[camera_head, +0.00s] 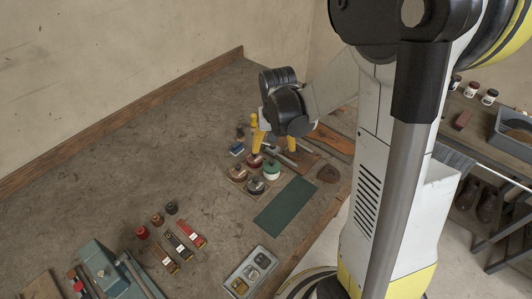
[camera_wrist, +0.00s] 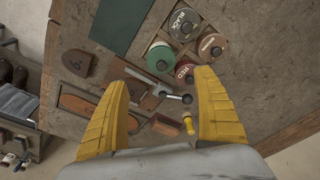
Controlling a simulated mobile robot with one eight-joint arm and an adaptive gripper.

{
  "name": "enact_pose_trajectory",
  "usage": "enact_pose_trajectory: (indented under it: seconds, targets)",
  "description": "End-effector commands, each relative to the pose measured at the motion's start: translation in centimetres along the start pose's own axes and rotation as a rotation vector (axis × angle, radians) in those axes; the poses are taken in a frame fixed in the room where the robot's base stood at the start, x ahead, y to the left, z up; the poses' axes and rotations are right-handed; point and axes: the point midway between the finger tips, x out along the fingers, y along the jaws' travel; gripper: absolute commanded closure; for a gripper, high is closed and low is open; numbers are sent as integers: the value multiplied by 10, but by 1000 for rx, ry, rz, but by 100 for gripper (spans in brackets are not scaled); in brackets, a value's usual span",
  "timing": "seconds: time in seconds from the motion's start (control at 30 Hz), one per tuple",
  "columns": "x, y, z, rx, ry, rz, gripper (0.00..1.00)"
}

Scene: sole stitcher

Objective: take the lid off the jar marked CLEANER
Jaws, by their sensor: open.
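Four-spot wooden rack (camera_head: 247,188) on the bench holds lidded jars with dark knobs. Wrist-view lids read BLACK (camera_wrist: 184,23), BROWN (camera_wrist: 211,46) and RED (camera_wrist: 186,72). The remaining jar has a green lid (camera_wrist: 160,56) with no readable word; it also shows in the head view (camera_head: 271,170). I cannot read CLEANER anywhere. My gripper (camera_head: 273,149) is open and empty, pointing down just behind the jars. In the wrist view the green and red lids lie ahead, between the yellow fingers (camera_wrist: 160,82). Neither finger visibly touches a lid.
Hand tools, including a yellow-handled one (camera_wrist: 188,124), lie below my gripper. A green mat (camera_head: 286,205) lies in front of the jars, beside a brown leather piece (camera_head: 328,174). A grey tray (camera_head: 250,273) is nearer. The bench's left middle is clear.

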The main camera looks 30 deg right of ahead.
Motion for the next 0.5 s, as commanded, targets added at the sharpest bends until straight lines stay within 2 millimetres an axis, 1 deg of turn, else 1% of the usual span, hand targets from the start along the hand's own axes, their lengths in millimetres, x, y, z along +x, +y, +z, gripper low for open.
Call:
enact_pose_trajectory:
  seconds: [0.03, 0.13, 0.2, 0.37, 0.47, 0.5]
  targets:
    - [13, 0, 0, 0, 0, 0, 21]
    - [29, 0, 0, 0, 1, 0, 21]
    - [37, 0, 0, 0, 1, 0, 21]
    - [46, -1, 0, -1, 1, -1, 21]
    - [56, -2, 1, -1, 1, -1, 21]
    - [63, -2, 2, -1, 1, -1, 21]
